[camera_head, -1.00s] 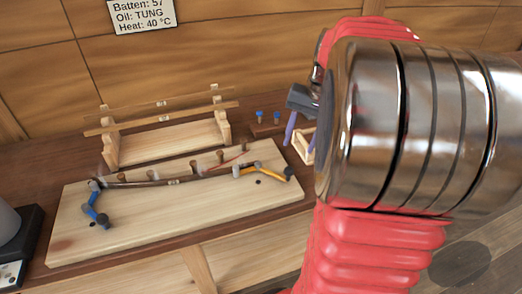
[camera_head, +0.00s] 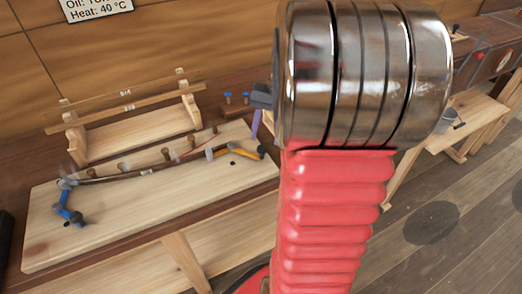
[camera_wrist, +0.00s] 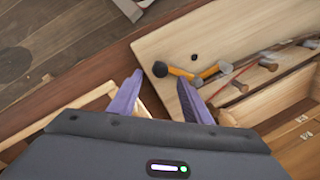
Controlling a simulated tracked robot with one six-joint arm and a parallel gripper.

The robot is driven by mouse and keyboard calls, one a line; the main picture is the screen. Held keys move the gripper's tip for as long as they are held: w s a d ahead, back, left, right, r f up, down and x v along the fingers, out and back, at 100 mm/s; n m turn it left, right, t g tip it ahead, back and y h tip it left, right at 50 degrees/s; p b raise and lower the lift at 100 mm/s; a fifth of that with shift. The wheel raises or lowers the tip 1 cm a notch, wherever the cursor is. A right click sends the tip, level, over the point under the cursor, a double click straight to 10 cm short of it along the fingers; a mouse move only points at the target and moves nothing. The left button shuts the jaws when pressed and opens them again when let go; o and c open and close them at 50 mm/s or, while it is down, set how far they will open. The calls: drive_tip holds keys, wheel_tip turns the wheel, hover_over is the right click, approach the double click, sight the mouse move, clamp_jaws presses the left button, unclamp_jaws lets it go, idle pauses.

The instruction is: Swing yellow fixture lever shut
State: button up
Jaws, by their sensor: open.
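The yellow fixture lever (camera_head: 238,150) sits at the right end of a pale wooden board (camera_head: 110,225), with a dark knob on its outer end. In the wrist view the yellow lever (camera_wrist: 180,72) lies just beyond my fingertips, at the board's near corner. In the head view only a bit of my gripper (camera_head: 256,122) shows, right of the lever; my arm hides the rest. A dark curved strip (camera_head: 135,173) runs along pegs to the lever's grey end.
A blue lever (camera_head: 68,208) is at the board's left end. A wooden rack (camera_head: 140,135) with thin battens stands behind. Two blue-topped pegs (camera_head: 228,97) stand near my gripper. A wooden bench (camera_head: 470,120) is at the right, with open floor before it.

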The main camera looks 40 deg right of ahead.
sight(262, 146)
drive_tip(key=f, duration=0.5)
drive_tip(key=w+a+f, duration=0.1)
drive_tip(key=f, duration=0.1)
drive_tip(key=shift+f, duration=0.15)
drive_tip(key=shift+c, duration=0.2)
clamp_jaws()
drive_tip(key=shift+a, duration=0.1)
